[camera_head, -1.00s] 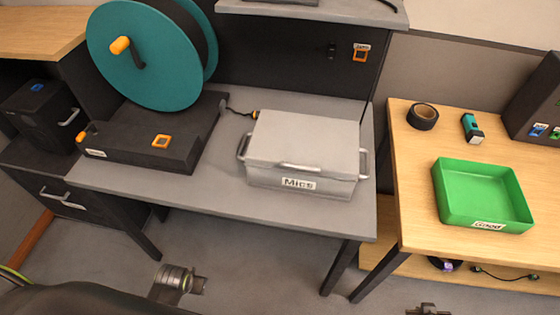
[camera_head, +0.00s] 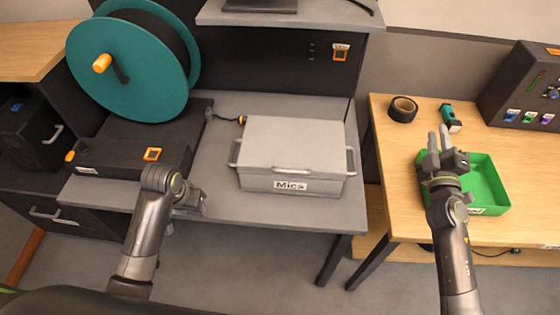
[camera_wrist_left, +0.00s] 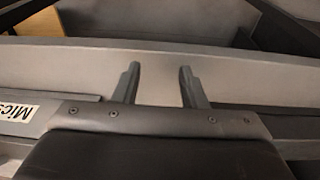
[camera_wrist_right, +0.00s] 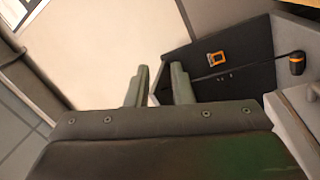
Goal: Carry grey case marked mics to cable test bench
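The grey case (camera_head: 292,155) marked Mics stands closed on the grey table (camera_head: 270,212), with a handle on each side. Part of its label (camera_wrist_left: 18,118) shows at the left of the left wrist view. My left gripper (camera_head: 200,203) is at the table's front edge, left of the case and apart from it. In the left wrist view its fingers (camera_wrist_left: 160,85) stand apart with nothing between them. My right gripper (camera_head: 437,143) is raised in front of the green tray, right of the case. Its fingers (camera_wrist_right: 160,85) are apart and empty.
A teal cable reel (camera_head: 128,70) stands on a black base at the left. On the wooden table at right are a green tray (camera_head: 490,185), black tape (camera_head: 403,109), a teal tool (camera_head: 450,118) and a dark control box (camera_head: 525,95). A shelf overhangs behind the case.

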